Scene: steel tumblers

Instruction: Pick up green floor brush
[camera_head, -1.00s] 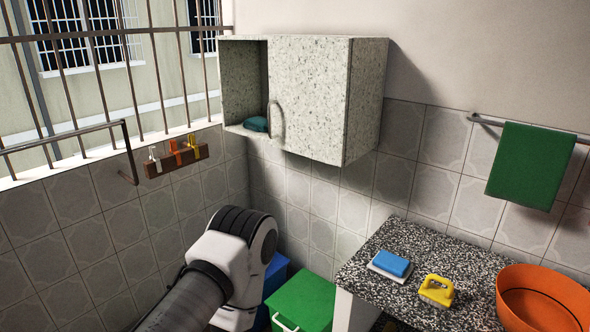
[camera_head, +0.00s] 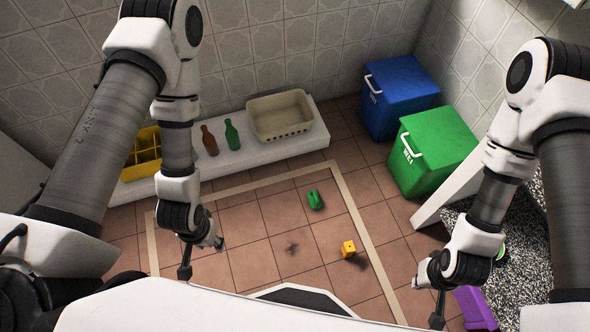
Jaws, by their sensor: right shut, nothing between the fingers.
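The green floor brush (camera_head: 315,199) lies on the brown tiled floor near the middle of the view, inside a pale border strip. My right gripper (camera_head: 437,318) hangs at the lower right, shut and empty, well apart from the brush. My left gripper (camera_head: 185,272) hangs at the lower left, also apart from the brush. Its fingers show as one thin dark shape, so I cannot tell whether they are open.
A yellow block (camera_head: 348,249) lies on the floor. A green bin (camera_head: 440,150) and blue bin (camera_head: 402,92) stand at the back right. A low white ledge (camera_head: 225,163) holds bottles and a beige basket (camera_head: 282,114). A purple object (camera_head: 474,308) and speckled counter (camera_head: 520,230) are at the right.

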